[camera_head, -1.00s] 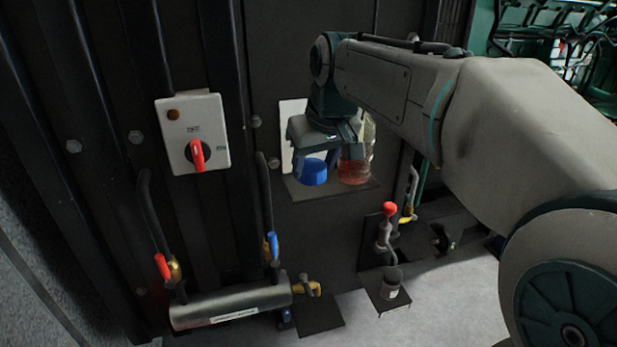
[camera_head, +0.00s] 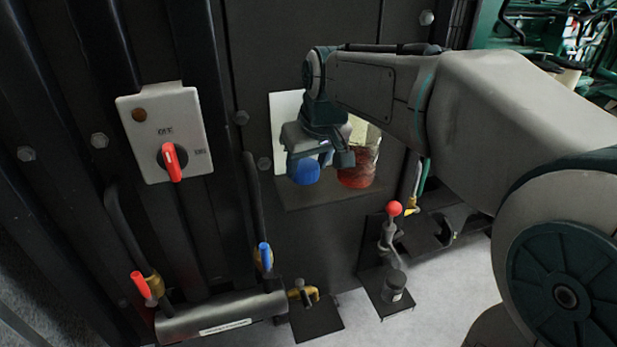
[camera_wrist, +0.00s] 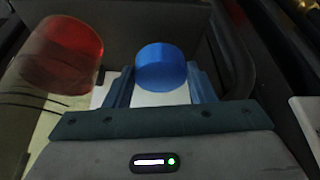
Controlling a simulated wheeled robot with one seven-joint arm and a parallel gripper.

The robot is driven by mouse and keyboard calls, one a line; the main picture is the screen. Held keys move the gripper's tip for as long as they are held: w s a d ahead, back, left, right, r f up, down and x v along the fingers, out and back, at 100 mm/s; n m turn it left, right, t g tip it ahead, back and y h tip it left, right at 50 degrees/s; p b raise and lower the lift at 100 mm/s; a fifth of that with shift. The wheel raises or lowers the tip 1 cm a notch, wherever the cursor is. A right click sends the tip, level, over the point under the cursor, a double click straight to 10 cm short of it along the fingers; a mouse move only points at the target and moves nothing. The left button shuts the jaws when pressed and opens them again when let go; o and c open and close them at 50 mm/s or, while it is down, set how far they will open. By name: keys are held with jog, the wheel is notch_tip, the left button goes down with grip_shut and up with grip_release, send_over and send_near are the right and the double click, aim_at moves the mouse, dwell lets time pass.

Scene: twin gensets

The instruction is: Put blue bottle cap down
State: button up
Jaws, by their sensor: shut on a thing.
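The blue bottle cap (camera_head: 304,173) is between the fingers of my gripper (camera_head: 307,163), in front of the dark panel. In the wrist view the blue cap (camera_wrist: 161,68) sits at the fingertips of my gripper (camera_wrist: 160,80), which is shut on it. A red, partly see-through bottle or jar (camera_head: 358,168) stands just right of my gripper in the head view. Its red top (camera_wrist: 62,55) shows at the upper left of the wrist view, apart from the blue cap.
A dark shelf (camera_head: 325,196) lies below the cap and red bottle, with a white sheet (camera_head: 284,118) behind. A switch box (camera_head: 165,135) with a red knob is at left. Valves with red (camera_head: 141,285) and blue (camera_head: 265,257) handles and a red-knobbed lever (camera_head: 394,209) are lower down.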

aim_at(311, 171)
jog(key=shift+f, duration=1.8)
jog(key=shift+f, duration=0.1)
jog(key=shift+f, duration=0.15)
jog(key=o, duration=1.1)
jog(key=shift+r, duration=0.2)
